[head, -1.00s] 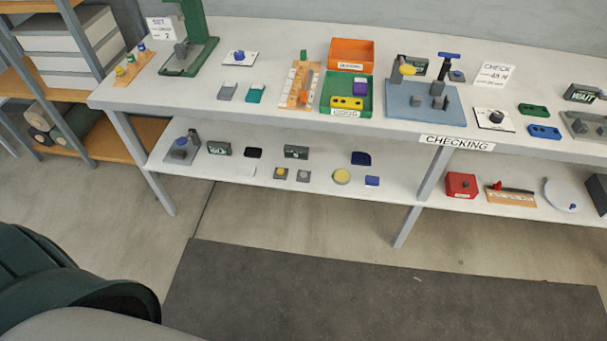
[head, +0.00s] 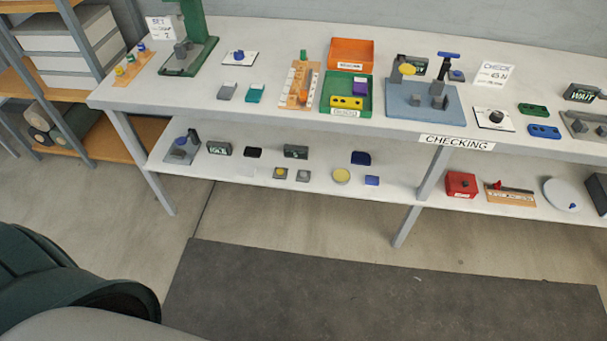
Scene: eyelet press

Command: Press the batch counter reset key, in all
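I cannot tell for sure which part is the batch counter reset key. A white plate with a blue knob (head: 239,56) lies on the bench top, right of the green press (head: 190,45). A white plate with a black knob (head: 495,117) lies further right, below the CHECK card (head: 492,74). A small dark display box reading WAIT (head: 582,94) stands at the right end. More dark display boxes stand on the lower shelf, one at the left (head: 219,148) and one nearer the middle (head: 296,151). Neither of my grippers is in view.
The long bench (head: 290,110) has a lower shelf (head: 250,172) with small parts. An orange bin (head: 351,48) and a green tray (head: 326,88) stand mid-bench, left of a blue-grey fixture plate (head: 400,112). A rack (head: 90,120) stands at left. The floor and dark mat (head: 380,290) in front are clear.

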